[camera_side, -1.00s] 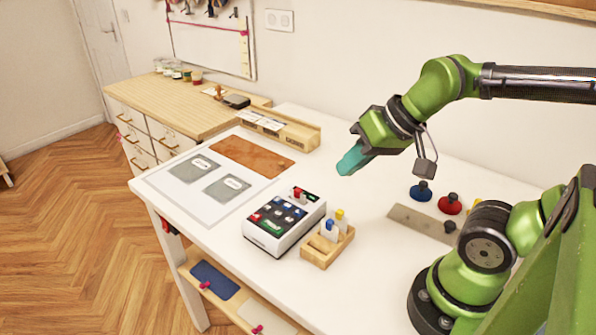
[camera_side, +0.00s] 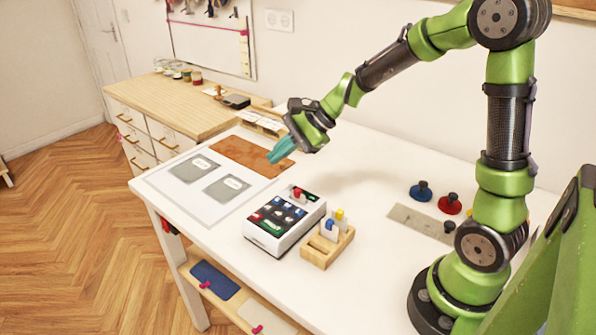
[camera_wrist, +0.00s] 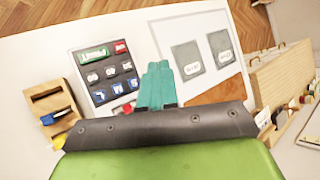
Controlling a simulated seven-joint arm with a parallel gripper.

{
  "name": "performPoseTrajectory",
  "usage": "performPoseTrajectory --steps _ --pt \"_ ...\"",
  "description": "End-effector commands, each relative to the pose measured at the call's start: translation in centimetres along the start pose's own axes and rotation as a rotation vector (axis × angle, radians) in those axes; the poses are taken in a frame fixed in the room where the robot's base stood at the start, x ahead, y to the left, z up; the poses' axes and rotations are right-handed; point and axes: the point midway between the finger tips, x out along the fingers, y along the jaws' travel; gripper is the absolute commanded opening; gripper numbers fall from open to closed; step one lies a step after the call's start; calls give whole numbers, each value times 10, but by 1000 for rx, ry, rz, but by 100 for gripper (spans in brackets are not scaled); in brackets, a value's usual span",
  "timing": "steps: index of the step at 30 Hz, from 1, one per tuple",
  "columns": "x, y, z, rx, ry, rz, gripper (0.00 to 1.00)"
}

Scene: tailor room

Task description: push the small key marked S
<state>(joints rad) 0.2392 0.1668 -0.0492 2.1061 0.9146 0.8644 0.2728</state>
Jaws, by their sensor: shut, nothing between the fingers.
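A white key box (camera_side: 262,243) with a dark panel of small blue, black, red and green keys stands on the white table. It also shows in the wrist view (camera_wrist: 78,62). The letters on the keys are too small to read, so I cannot tell which key is S. My gripper (camera_side: 274,157) has teal fingers, shut and empty. It is in the air behind the key box in the side view, above the brown mat's right part. In the wrist view the fingers (camera_wrist: 157,68) cover the panel's lower right edge. Nothing touches the keys.
A wooden holder (camera_side: 316,257) with blue and yellow items stands right beside the key box. Two grey patches (camera_side: 195,169) lie on a white sheet left. Blue (camera_side: 420,191) and red (camera_side: 449,204) knobs stand to the right. A brown mat (camera_side: 232,150) lies behind.

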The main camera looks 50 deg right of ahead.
Motion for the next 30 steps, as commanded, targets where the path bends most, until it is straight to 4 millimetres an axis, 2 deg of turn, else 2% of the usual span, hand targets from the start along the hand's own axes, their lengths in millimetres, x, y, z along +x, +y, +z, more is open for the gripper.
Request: performPoseTrajectory --steps 14,30 --pt "4 4 -2 10 -1 3 0" --pt "52 39 -37 10 -1 4 0"
